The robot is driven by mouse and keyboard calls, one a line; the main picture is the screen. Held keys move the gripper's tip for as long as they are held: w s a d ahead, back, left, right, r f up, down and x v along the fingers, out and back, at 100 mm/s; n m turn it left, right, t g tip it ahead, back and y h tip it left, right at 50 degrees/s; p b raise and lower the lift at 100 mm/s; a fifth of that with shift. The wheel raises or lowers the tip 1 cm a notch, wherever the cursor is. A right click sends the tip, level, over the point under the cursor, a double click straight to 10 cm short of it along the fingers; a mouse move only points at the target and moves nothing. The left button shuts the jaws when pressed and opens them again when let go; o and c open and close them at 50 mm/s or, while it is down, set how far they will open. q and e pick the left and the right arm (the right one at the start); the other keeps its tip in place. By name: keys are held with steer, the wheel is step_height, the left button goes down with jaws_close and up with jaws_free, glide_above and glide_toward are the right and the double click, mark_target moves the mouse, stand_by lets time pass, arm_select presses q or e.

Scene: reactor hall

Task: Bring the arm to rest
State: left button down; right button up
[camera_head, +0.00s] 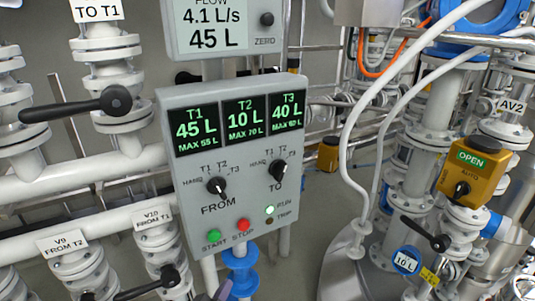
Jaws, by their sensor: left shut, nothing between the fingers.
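My left gripper (223,290) shows only as a small grey-purple tip at the bottom edge, below the control panel (176,218). It is shut and empty, apart from the panel's buttons as far as I can see. The rest of the left arm is out of the picture. My right gripper is not in view. The panel has a green START button (214,236) and a red STOP button (243,225). Its RUN lamp (269,210) is lit green and the TRIP lamp (269,221) is dark. The displays read T1 45 L, T2 10 L, T3 40 L.
A flow meter (214,38) above the panel reads 4.1 L/s and 45 L. White pipes with black-handled valves (116,101) stand at left. At right, a yellow actuator (474,171) reads OPEN, above a black lever (437,242). A white hose (349,130) hangs between.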

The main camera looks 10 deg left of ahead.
arm_select(q)
steer(key=s+a+f+m+g+y, duration=0.15)
steer(key=s+f+g, duration=0.25)
steer(key=s+f, duration=0.6)
steer(key=s+a+f+m+g+y, duration=0.1)
steer(key=s+f+m+g, duration=0.35)
steer(key=f, duration=0.75)
steer(key=s+f+m+g, duration=0.1)
steer(key=s+f+g, duration=0.1)
steer(key=s, duration=0.6)
steer(key=s+a+f+g+y, duration=0.1)
steer(key=s+f+g, duration=0.1)
steer(key=s, duration=0.7)
steer(key=s+a+f+m+g, duration=0.1)
steer(key=s+f+g, duration=0.2)
steer(key=s, duration=0.5)
steer(key=shift+s+a+m, duration=0.25)
steer(key=shift+m, duration=0.05)
steer(key=shift+w+g, duration=0.1)
steer(key=shift+g, duration=0.15)
stand_by(2.8)
